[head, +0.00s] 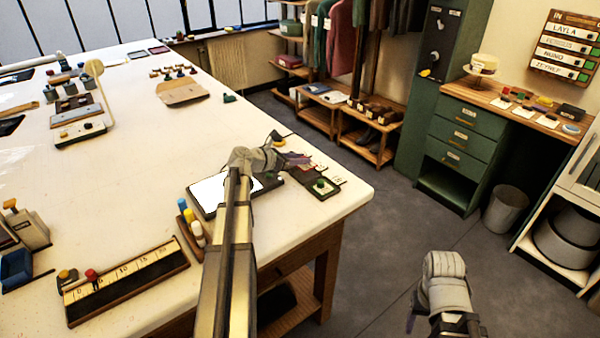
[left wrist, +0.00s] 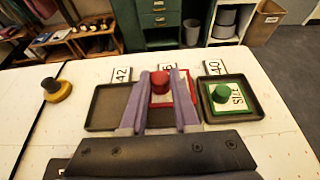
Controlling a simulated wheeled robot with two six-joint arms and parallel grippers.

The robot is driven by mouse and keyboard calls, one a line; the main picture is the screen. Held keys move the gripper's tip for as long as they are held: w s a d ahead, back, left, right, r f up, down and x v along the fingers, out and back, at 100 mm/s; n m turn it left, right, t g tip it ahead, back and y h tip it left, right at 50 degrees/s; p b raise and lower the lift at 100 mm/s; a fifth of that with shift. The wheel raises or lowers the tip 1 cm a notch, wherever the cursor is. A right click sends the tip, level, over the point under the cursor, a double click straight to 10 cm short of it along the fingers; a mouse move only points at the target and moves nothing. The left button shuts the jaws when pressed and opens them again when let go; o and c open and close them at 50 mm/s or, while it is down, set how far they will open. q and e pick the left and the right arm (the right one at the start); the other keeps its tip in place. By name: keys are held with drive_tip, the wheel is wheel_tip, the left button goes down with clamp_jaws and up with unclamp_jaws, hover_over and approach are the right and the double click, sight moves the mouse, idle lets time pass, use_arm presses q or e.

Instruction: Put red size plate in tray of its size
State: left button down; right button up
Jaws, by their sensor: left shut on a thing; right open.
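My left gripper (head: 298,159) is over the row of size trays near the table's right corner. In the left wrist view its purple fingers (left wrist: 163,85) are shut on the red knob of the red plate (left wrist: 160,98). The plate is at the middle place of the row; whether it touches the tray there is hidden by the fingers. The left tray (left wrist: 92,122), by a card reading 42, is empty. The right tray (left wrist: 258,100), by a card reading 40, holds a green SIZE plate (left wrist: 229,99). The middle card (left wrist: 166,67) is partly hidden. My right gripper (head: 411,321) is open, off the table.
A yellow piece with a black knob (left wrist: 58,91) stands left of the trays. A white-topped pad (head: 208,194), colored bottles (head: 190,220) and a ruler board (head: 130,280) are nearer. The table edge lies just beyond the trays; open floor (head: 400,225) follows.

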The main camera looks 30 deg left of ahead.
sight(299, 167)
use_arm(q)
drive_tip(key=shift+f+b, duration=1.8)
drive_tip(key=shift+f, duration=0.15)
drive_tip(key=c, duration=0.9)
unclamp_jaws()
drive_tip(key=shift+s+a+r, duration=0.1)
drive_tip(key=shift+r, duration=0.2)
drive_tip(key=p+v, duration=0.4)
drive_tip(key=v, duration=0.6)
drive_tip(key=shift+s+a+r, duration=0.1)
drive_tip(key=shift+s, duration=0.1)
drive_tip(key=shift+s+a+r+p, duration=0.15)
drive_tip(key=shift+s+a+p, duration=0.15)
drive_tip(key=shift+s, duration=0.25)
